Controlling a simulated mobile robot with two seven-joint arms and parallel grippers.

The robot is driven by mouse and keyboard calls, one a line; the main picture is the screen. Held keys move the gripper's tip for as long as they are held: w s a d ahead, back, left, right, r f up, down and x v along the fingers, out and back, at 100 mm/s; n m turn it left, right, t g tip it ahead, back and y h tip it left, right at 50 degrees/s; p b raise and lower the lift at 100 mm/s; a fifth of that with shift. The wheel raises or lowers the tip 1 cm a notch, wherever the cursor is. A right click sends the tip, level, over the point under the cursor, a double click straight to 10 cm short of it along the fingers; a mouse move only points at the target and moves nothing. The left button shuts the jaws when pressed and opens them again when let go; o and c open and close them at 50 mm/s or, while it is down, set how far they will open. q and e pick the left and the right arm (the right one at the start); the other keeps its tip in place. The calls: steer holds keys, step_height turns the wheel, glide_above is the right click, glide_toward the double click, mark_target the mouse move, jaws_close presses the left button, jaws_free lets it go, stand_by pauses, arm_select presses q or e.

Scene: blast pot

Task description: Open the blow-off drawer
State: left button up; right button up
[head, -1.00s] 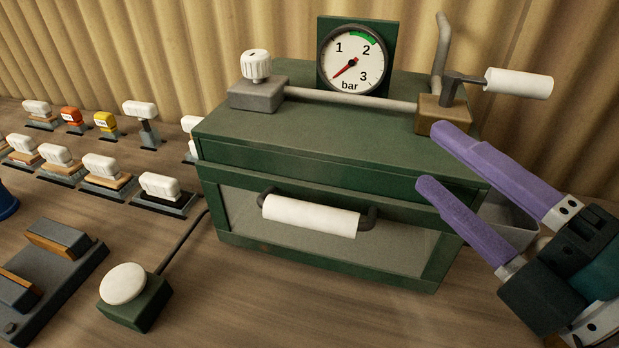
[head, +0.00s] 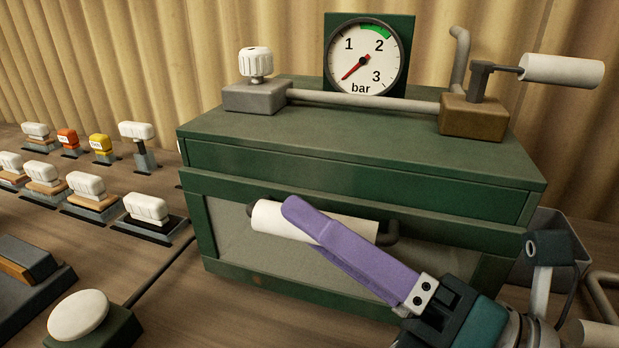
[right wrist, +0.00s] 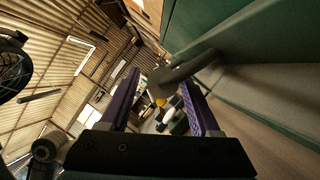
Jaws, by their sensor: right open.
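The blow-off drawer (head: 225,228) is the lower front of the green cabinet, with a dull pane in a green frame; it looks shut. Its white bar handle (head: 270,217) sits on dark brackets. My right gripper (head: 292,207) reaches in from the lower right, and its purple finger crosses in front of the handle's middle. The second finger is hidden in the head view. In the right wrist view both fingers stand apart, with the dark curved handle bracket (right wrist: 185,70) close by the right finger. I cannot tell whether they touch. My left gripper is not in view.
On the cabinet top are a pressure gauge (head: 365,58), a white knob (head: 255,62) and a white-gripped lever (head: 560,70). A round white button (head: 78,315) stands front left. Several stamps (head: 150,207) line the left. A grey bin (head: 553,225) stands right of the cabinet.

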steer(key=shift+x, duration=0.85)
jaws_close()
stand_by(0.8)
